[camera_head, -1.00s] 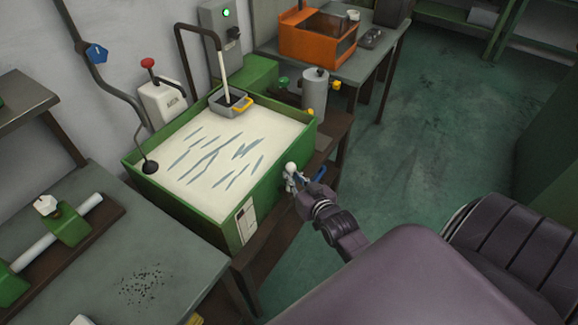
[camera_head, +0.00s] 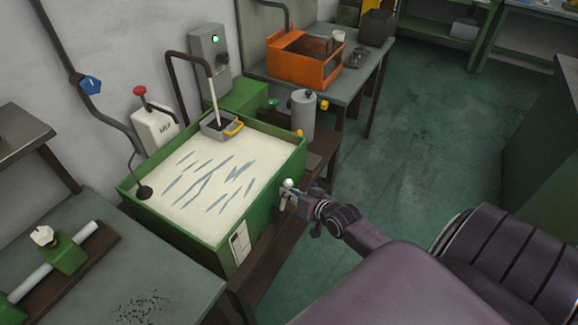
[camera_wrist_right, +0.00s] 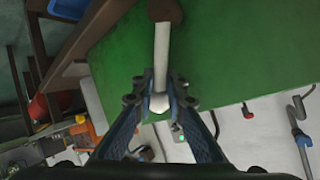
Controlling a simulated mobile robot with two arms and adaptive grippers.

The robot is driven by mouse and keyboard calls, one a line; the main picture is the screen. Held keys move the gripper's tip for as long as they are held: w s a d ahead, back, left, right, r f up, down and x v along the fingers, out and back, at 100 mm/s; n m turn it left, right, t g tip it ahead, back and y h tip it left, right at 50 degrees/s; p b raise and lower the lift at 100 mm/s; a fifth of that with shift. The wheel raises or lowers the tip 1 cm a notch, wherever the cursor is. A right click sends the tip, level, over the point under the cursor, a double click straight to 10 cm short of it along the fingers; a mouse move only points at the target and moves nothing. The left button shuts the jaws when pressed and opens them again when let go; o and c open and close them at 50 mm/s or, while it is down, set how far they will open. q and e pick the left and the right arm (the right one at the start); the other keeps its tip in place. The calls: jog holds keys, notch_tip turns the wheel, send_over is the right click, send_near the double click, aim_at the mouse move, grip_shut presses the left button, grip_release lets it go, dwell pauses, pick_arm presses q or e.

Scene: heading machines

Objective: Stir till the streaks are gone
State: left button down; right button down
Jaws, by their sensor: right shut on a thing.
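A green open tank (camera_head: 200,244) holds a pale cream liquid (camera_head: 245,164) with several grey-blue streaks across its surface. A pale rod (camera_wrist_right: 161,50) with a white end runs from a round brown piece along the green wall in the right wrist view. My right gripper (camera_wrist_right: 159,88) is shut on the rod near its white end. In the head view the right gripper (camera_head: 291,194) is at the tank's right side wall, with a white knob (camera_head: 288,183) showing at its fingers. My left gripper is out of view.
A small grey tray (camera_head: 218,125) with a yellow handle sits at the tank's back edge. A grey cylinder (camera_head: 303,112) stands behind the right corner. A bench with a green fixture (camera_head: 68,254) is at lower left. The floor (camera_head: 430,130) at right is clear.

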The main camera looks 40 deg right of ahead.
jog(key=shift+s+a+f, duration=0.1)
jog(key=shift+s+f, duration=0.05)
jog(key=shift+f, duration=0.1)
jog(key=c, duration=2.3)
grip_release()
jog(key=shift+c, duration=0.2)
jog(key=shift+o, duration=0.7)
jog(key=shift+w, duration=0.25)
jog(key=v, duration=1.2)
